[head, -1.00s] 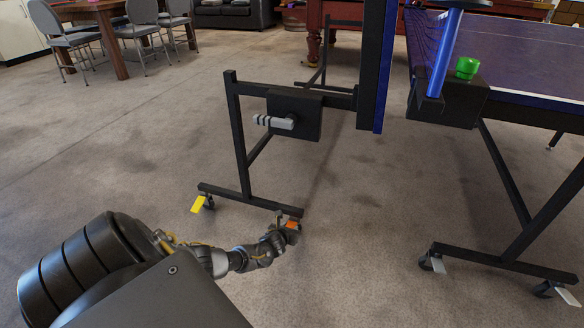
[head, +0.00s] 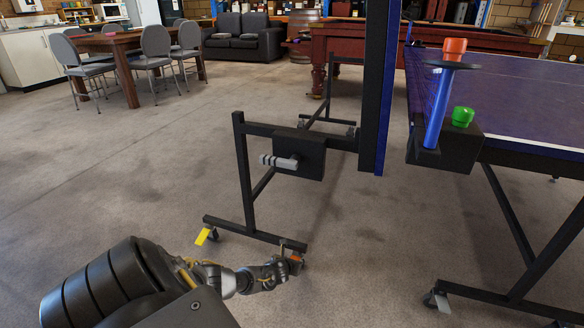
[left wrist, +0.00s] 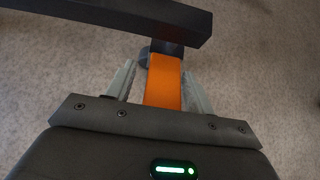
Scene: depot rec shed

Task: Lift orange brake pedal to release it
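The orange brake pedal (head: 296,258) is at a caster at the near right end of the black table frame's foot bar, low over the floor. In the left wrist view the pedal (left wrist: 163,85) runs from under the black bar (left wrist: 130,20) toward my palm. My left gripper (left wrist: 160,82) is open, with one pale finger on each side of the pedal and narrow gaps between. In the head view my left gripper (head: 286,268) partly hides the pedal and its caster. My right gripper is not in view.
A yellow pedal (head: 202,236) is on the caster at the bar's left end. White pedals (head: 442,303) are on the right frame's casters. The upright frame (head: 244,170) with a grey handle (head: 278,161) stands beyond my arm.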

